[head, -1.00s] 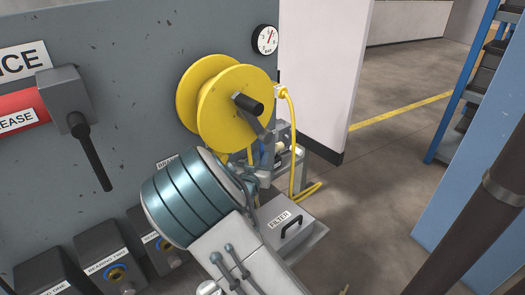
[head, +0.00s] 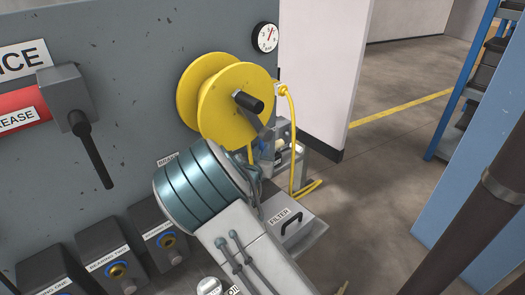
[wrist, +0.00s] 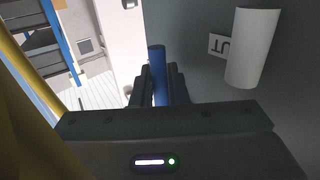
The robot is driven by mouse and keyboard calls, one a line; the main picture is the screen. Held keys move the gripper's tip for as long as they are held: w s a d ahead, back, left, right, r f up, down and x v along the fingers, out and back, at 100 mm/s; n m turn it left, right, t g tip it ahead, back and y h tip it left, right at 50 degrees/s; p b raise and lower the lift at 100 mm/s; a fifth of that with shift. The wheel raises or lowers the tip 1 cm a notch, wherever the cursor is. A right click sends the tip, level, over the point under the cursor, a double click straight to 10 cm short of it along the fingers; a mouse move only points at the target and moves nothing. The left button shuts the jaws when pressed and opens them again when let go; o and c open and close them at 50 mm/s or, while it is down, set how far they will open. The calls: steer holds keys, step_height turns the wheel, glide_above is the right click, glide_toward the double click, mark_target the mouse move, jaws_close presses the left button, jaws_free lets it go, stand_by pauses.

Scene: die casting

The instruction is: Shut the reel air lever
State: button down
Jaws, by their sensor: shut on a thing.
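The blue lever (wrist: 158,72) stands between the two dark fingers of my gripper (wrist: 159,92) in the wrist view. My gripper is shut on it, with its upper end sticking out past the fingertips. In the head view my teal and white arm reaches to just below the yellow hose reel (head: 236,105). There my wrist hides most of the gripper and the lever; only a small bit of blue shows beside the reel's crank.
A grey panel with a pressure gauge (head: 265,38) stands behind the reel. A yellow hose (head: 293,140) hangs at its right. A filter box (head: 286,222) with a handle sits low, right of my arm. Bearing boxes (head: 103,250) line the lower left.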

stand_by(0.3)
steer(key=c, duration=1.8)
jaws_free()
steer(key=shift+a, duration=0.1)
steer(key=shift+s, duration=0.1)
steer(key=b+v, duration=0.2)
steer(key=v, duration=1.1)
steer(key=shift+s+a+r, duration=0.1)
steer(key=shift+s+r, duration=0.1)
steer(key=shift+s, duration=0.1)
